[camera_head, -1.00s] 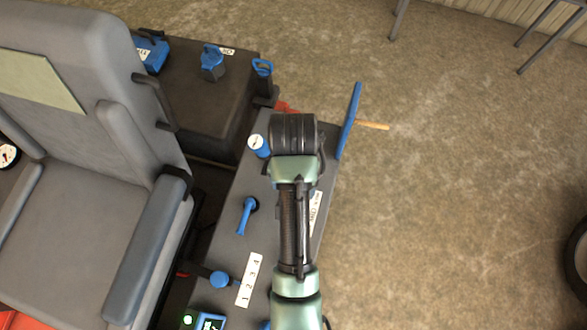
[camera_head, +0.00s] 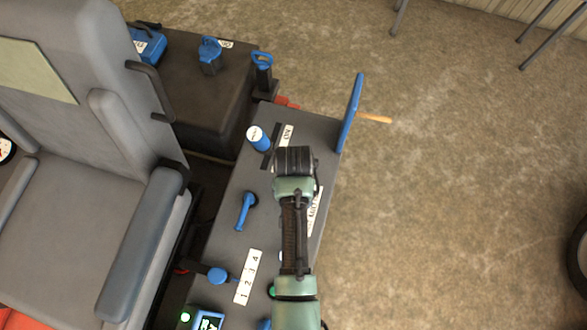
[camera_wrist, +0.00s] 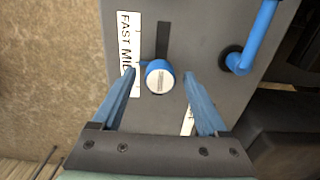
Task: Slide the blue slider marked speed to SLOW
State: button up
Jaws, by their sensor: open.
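The blue slider (camera_wrist: 160,80), a round knob with a white top, stands at a dark slot in the grey console. Its small side tab points at the white label (camera_wrist: 124,25), near MID. FAST reads at the label's upper end. The lower end is behind a finger. My gripper (camera_wrist: 158,74) is open, with one blue finger on each side of the knob and gaps on both sides. In the head view my gripper (camera_head: 294,162) is over the console (camera_head: 225,195) and hides this slider; part of its label (camera_head: 315,212) shows at the right.
A second blue knob (camera_head: 258,138) stands beside an ON label. A blue lever (camera_head: 245,210) is left of my arm, with a numbered strip (camera_head: 247,277) nearer. A tall blue lever (camera_head: 350,113) rises at the console's far right. A grey seat (camera_head: 85,220) is on the left.

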grip_shut()
dwell(1.4)
